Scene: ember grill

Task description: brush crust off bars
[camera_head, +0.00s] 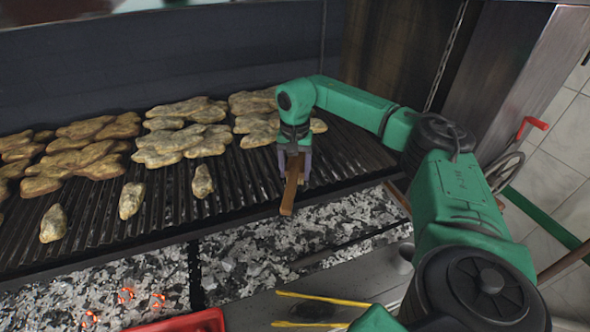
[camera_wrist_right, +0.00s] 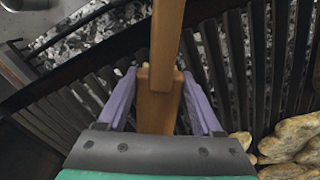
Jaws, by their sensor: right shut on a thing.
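My right gripper (camera_head: 294,178) is over the right part of the grill bars (camera_head: 100,222), shut on a brown wooden tool that looks like the brush (camera_head: 289,195). In the right wrist view the brush (camera_wrist_right: 166,45) stands between the purple fingers of the right gripper (camera_wrist_right: 158,95); no bristles show, and I cannot tell if it touches the bars. Lumpy tan crust (camera_head: 172,148) lies in several clumps along the back of the bars, with smaller pieces (camera_head: 131,200) nearer the front. Some crust (camera_wrist_right: 292,135) also shows at the wrist view's lower right. My left gripper is not in view.
Grey ash and coals (camera_head: 255,255), with a few glowing embers (camera_head: 126,295) at left, fill the bed in front of the bars. A red tray (camera_head: 190,322) and yellow rods (camera_head: 325,298) are at the front. A red-handled crank (camera_head: 533,124) stands at right.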

